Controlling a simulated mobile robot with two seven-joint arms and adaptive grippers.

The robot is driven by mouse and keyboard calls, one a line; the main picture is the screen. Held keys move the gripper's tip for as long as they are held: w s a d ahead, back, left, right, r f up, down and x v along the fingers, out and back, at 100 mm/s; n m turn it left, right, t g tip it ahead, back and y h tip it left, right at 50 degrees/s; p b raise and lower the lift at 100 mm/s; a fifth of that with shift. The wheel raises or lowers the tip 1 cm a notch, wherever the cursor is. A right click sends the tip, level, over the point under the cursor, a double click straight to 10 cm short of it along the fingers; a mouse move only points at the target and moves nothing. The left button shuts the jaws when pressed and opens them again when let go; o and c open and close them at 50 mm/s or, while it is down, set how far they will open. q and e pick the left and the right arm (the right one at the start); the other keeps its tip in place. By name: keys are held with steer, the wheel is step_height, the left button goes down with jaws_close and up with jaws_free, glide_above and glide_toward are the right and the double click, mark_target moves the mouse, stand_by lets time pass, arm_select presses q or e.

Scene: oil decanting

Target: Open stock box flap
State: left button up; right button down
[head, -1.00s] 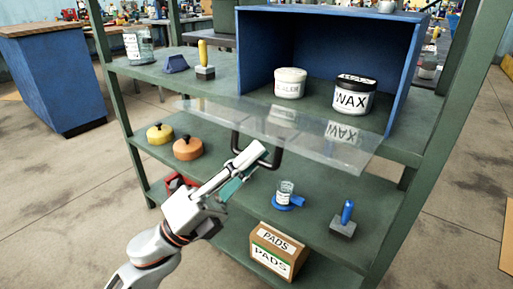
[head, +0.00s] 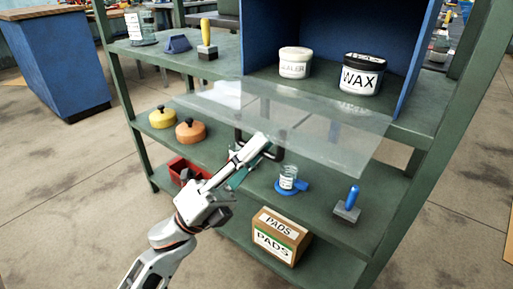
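The stock box (head: 333,38) is a blue open-fronted box on the upper shelf. Its clear flap (head: 330,135) is swung down and sticks out forward from the lower front edge, so the box front is open. A dark handle (head: 278,154) is on the flap's outer side, partly seen through the clear panel. My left gripper (head: 259,147) is at the handle below the flap, its fingers closed together over the bar. Inside the box stand a white tub (head: 295,64) and a black-lidded WAX jar (head: 363,76). My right gripper is out of view.
A PADS carton (head: 277,238) sits lower. A blue cabinet (head: 55,70) stands left.

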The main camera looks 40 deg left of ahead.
arm_select(q)
steer(key=shift+o, duration=1.4)
steer(key=v, duration=1.2)
steer(key=shift+n, duration=0.3)
